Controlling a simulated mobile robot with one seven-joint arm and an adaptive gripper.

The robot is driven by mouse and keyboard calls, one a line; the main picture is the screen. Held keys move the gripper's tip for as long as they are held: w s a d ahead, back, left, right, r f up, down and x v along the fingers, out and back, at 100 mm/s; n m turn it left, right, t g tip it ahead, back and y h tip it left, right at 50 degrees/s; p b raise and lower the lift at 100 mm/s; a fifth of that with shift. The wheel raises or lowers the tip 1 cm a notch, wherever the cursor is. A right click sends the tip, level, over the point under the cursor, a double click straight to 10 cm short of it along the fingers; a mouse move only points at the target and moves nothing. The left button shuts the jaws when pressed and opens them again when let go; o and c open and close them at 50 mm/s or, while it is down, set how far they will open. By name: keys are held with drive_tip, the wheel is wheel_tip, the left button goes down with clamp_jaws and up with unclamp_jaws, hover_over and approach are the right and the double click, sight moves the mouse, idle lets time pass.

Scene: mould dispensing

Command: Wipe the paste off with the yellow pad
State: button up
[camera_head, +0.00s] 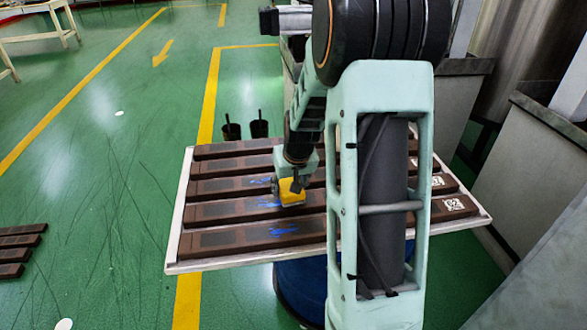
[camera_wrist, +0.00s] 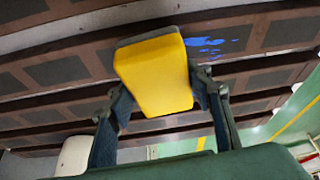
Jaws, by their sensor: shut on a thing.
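My gripper (camera_head: 290,186) is shut on the yellow pad (camera_head: 291,193), which has a grey backing. The wrist view shows the yellow pad (camera_wrist: 155,75) large between the two fingers (camera_wrist: 160,105). In the head view the pad is at a brown mould bar (camera_head: 225,210) in the middle of the tray; whether it touches the bar cannot be told. The wrist view shows blue paste (camera_wrist: 205,44) right of the pad. Paste under the pad and arm is hidden.
The mould bars lie in rows on a pale-rimmed tray (camera_head: 176,230). My arm covers the tray's right-centre. Grey bins (camera_head: 535,150) stand close on the right. Two black cups (camera_head: 259,125) are behind the tray. More bars (camera_head: 20,250) lie at far left. Green floor on the left is mostly clear.

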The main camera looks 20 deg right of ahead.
sight(290, 183)
drive_tip(key=shift+r+p, duration=1.5)
drive_tip(key=shift+r, duration=1.1)
drive_tip(key=shift+d, duration=0.1)
drive_tip(key=shift+f, duration=0.1)
